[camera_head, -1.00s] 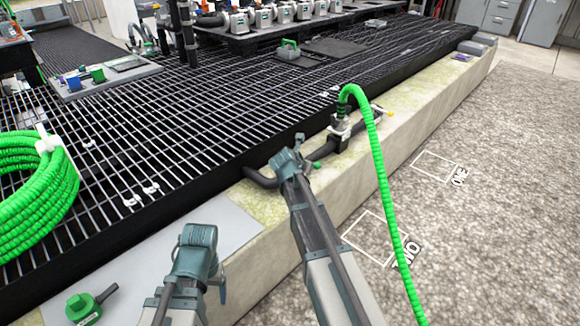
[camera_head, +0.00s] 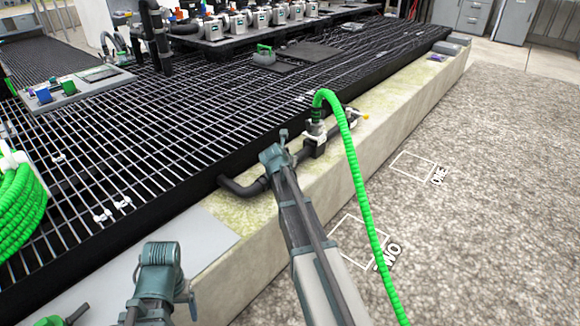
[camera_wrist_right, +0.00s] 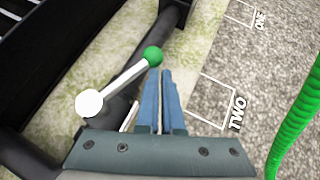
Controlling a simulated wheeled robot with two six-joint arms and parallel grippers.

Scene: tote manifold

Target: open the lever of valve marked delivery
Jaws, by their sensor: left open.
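A valve lever (camera_wrist_right: 122,78) shows in the right wrist view. It has a white round hub (camera_wrist_right: 88,103), a pale rod and a green ball knob (camera_wrist_right: 152,57), and it sits on a dark pipe (camera_head: 240,188). No marking on the valve is readable. My right gripper (camera_wrist_right: 160,72) has its blue fingers together, with nothing seen between them. The fingertips are just beside the green knob; I cannot tell if they touch. In the head view my right gripper (camera_head: 275,152) hides the lever. My left gripper (camera_head: 160,258) is open at the lower left, away from the pipe.
A green hose (camera_head: 357,180) rises from a fitting (camera_head: 317,130) on the pipe and hangs over the stone ledge (camera_head: 425,80). A black grating (camera_head: 130,140) lies behind. A coiled green hose (camera_head: 18,205) is at the left. The gravel floor on the right is clear.

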